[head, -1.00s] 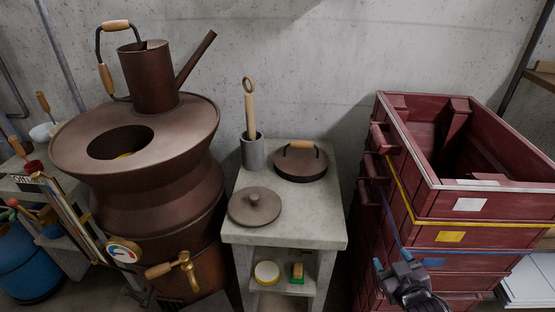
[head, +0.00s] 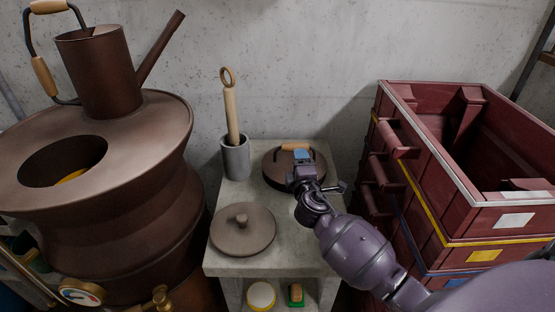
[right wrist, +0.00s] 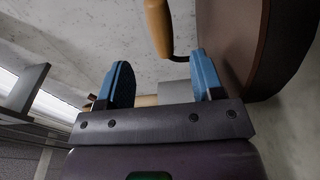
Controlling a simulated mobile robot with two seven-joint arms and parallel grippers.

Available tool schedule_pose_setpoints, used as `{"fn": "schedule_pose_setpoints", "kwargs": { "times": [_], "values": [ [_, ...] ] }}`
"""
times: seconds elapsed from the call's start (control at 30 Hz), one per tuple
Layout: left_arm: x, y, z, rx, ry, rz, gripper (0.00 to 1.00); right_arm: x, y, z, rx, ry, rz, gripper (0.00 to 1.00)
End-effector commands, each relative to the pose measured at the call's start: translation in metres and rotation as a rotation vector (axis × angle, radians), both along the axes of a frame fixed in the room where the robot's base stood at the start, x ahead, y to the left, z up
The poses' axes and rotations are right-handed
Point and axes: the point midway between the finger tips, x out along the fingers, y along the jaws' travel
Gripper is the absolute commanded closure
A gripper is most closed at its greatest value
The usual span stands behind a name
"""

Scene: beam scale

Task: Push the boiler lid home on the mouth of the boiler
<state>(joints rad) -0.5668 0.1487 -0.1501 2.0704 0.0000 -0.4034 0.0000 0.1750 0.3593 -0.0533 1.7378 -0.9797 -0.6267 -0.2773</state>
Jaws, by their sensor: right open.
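The brown boiler (head: 150,125) stands at the left in the head view, its round mouth (head: 62,152) uncovered, with something yellow inside. Two lids lie on the stone stand: a flat round lid with a knob (head: 242,230) at the front, and a thicker dark lid (head: 275,172) with an arched wooden handle (head: 292,147) at the back. I cannot tell which is the boiler lid. My right gripper (head: 303,157) is open at the back lid, partly hiding it. In the right wrist view its blue fingers (right wrist: 162,78) are apart, with the wooden handle (right wrist: 158,25) beyond them. My left gripper is not in view.
A grey cup (head: 236,160) with a wooden-handled tool stands on the stone stand (head: 222,264), between boiler and back lid. A watering can (head: 98,75) is on the boiler top. Stacked red crates (head: 460,220) stand close at the right; the wall is behind.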

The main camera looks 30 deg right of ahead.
Motion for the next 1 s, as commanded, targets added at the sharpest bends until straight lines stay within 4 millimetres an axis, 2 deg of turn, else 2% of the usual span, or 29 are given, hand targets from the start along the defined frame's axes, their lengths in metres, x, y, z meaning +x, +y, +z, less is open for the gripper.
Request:
{"fn": "schedule_pose_setpoints", "kwargs": {
  "times": [0.3,0.57,0.83,1.0],
  "values": [
    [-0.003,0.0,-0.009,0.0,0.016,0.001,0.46,0.037,-0.017,-0.002,-0.006,0.006,0.0,0.39],
    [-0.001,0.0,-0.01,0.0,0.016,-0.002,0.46,0.052,-0.025,-0.001,-0.003,0.005,0.0,0.39],
    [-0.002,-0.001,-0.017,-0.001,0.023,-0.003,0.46,0.084,-0.037,-0.004,-0.004,0.006,0.001,0.39],
    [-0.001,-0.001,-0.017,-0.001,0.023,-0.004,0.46,0.096,-0.043,-0.004,-0.003,0.006,0.001,0.39]
  ]
}}
